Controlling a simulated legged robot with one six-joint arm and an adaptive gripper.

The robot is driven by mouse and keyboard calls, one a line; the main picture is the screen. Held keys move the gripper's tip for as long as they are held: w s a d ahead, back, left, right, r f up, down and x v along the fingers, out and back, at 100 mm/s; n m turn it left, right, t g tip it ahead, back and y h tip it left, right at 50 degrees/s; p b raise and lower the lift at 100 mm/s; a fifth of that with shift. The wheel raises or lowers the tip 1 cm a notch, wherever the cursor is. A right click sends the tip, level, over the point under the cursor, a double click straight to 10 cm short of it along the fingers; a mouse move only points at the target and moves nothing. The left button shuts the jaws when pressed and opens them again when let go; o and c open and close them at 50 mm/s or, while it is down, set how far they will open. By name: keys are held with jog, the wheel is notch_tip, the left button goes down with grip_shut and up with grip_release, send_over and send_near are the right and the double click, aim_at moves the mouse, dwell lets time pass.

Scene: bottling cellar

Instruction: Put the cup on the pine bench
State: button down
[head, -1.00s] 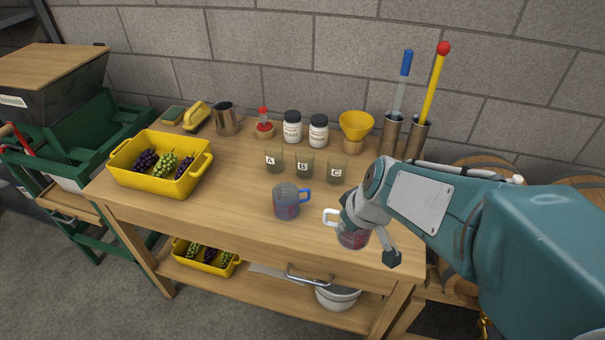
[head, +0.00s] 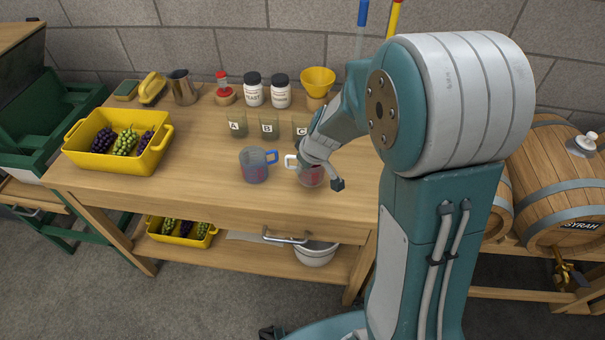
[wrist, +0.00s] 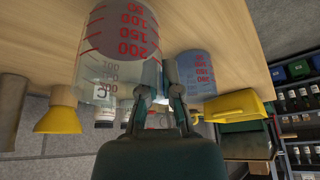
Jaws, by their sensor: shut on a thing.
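A clear measuring cup (head: 312,178) with red markings and a white handle is held in my gripper (head: 303,163). The gripper is shut at the handle side. The cup is over the front part of the pine bench (head: 200,182); I cannot tell whether its base touches the top. In the wrist view the clear cup (wrist: 118,40) fills the upper left, beside my gripper (wrist: 170,90). A second, bluish cup (head: 254,168) with a blue handle stands on the bench just left of it. The bluish cup also shows in the wrist view (wrist: 196,72).
Glass beakers A (head: 236,127), B (head: 268,129) and C (head: 300,127) stand behind the cups. A yellow crate of grapes (head: 88,160) is at the left. Jars (head: 254,92) and a yellow funnel (head: 318,80) line the back. Bench top between crate and bluish cup is clear.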

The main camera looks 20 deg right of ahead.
jog(key=shift+f, duration=1.35)
jog(key=shift+f, duration=0.1)
jog(key=c, duration=0.8)
grip_release()
jog(key=shift+s, duration=0.1)
jog(key=v, duration=1.2)
jog(key=s+r+m+t+h, duration=0.1)
jog(key=s+r+m, duration=0.1)
jog(key=s+r, duration=0.3)
jog(key=s+a+r+m+h, duration=0.1)
jog(key=s+r+m, duration=0.2)
jog(key=s, duration=1)
notch_tip(320, 180, up, 3)
jog(key=shift+s+f+t, duration=0.2)
jog(key=shift+s+t, duration=0.1)
jog(key=shift+t, duration=0.1)
